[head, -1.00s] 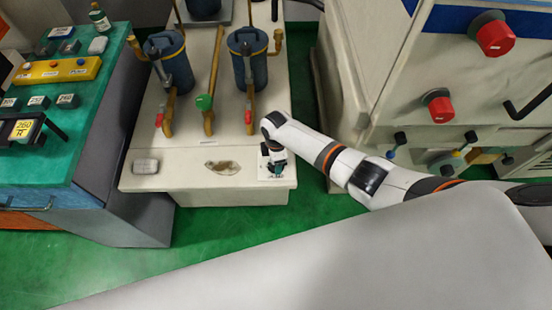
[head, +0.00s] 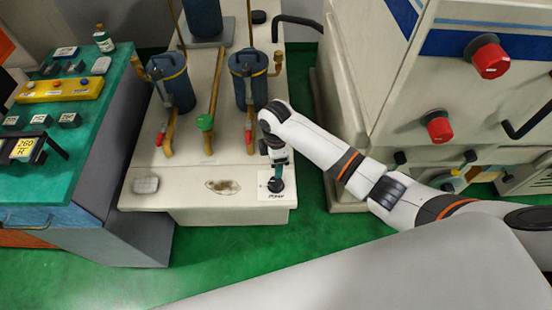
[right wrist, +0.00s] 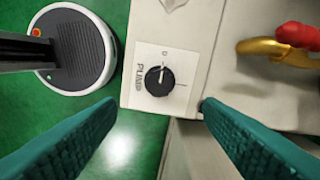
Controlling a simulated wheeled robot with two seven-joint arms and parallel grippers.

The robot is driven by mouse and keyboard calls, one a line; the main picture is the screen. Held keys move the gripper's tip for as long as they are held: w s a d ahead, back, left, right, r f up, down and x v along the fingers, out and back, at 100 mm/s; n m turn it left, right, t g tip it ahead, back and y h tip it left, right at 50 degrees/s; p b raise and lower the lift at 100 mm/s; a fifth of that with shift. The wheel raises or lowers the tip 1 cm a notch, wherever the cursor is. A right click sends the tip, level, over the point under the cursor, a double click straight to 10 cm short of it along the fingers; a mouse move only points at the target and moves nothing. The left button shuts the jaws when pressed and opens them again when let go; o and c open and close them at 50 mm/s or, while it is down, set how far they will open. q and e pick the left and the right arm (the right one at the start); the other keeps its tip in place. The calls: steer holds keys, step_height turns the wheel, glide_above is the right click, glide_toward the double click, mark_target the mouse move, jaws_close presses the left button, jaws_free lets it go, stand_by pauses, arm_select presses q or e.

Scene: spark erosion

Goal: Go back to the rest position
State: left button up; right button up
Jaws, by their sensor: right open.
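My right arm reaches in from the right in the head view. Its gripper (head: 277,165) hangs over the front right corner of the cream pump bench (head: 190,190). In the right wrist view the two teal fingers (right wrist: 158,120) stand wide apart with nothing between them. Beyond them is a black rotary knob (right wrist: 159,80) on a white plate marked PUMP. The knob (head: 275,185) also shows in the head view, just below the gripper and apart from it. My left gripper is not in view.
Two blue filter canisters (head: 168,85) with brass pipes and a green valve knob (head: 204,122) stand on the bench. A teal-topped control desk (head: 95,130) is at left. A cream machine (head: 450,95) with red knobs is at right. Green floor (head: 225,235) is clear in front.

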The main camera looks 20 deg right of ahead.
steer(key=shift+r, duration=0.4)
